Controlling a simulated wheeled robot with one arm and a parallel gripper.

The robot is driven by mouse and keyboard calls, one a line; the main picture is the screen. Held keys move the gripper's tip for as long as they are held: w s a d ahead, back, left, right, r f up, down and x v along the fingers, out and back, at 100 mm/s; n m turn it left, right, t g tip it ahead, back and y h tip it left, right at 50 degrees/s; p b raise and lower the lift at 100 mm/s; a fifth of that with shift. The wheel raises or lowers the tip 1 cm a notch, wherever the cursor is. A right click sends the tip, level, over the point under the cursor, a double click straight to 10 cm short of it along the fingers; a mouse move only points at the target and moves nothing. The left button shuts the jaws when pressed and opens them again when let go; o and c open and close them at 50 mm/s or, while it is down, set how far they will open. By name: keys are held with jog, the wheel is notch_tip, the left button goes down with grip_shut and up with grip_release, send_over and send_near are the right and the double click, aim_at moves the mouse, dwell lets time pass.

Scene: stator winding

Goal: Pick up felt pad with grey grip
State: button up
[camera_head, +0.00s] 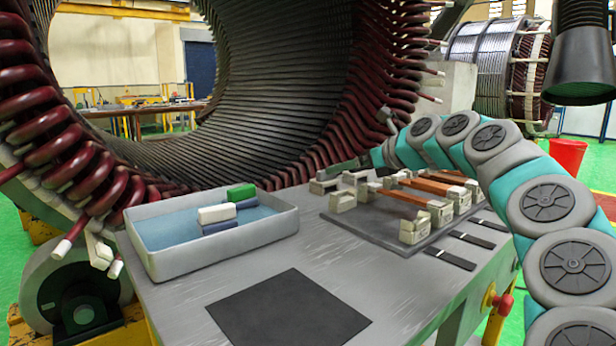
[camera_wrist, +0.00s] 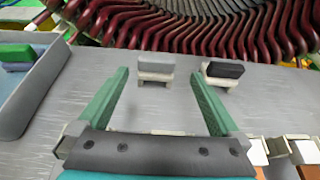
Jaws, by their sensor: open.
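In the wrist view, a felt pad with a light grey grip (camera_wrist: 155,67) on a pale felt base stands on the grey bench top, in line with the gap between my fingertips. My gripper (camera_wrist: 160,76) has its green fingers wide apart, with nothing held between them. The pad appears at or just beyond the tips; I cannot tell the exact depth. A similar pad with a black grip (camera_wrist: 223,69) stands to the right, just outside the right finger. In the head view, my gripper (camera_head: 346,166) is small and dark, low over the bench's far side.
A grey tray (camera_head: 228,238) with green, white and blue blocks stands on the bench's left. Beige supports with copper-coloured bars (camera_head: 425,186) stand on a dark plate at right. A black mat (camera_head: 287,306) lies in front. The stator's red coils (camera_wrist: 180,25) rise behind the pads.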

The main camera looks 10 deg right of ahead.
aim_at(324, 181)
jog(key=x, duration=0.4)
jog(key=shift+a+r+p, duration=0.15)
jog(key=shift+a+p, duration=0.05)
jog(key=shift+p, duration=0.1)
jog(key=x, duration=0.4)
jog(key=shift+p, duration=0.3)
jog(key=c, duration=1.3)
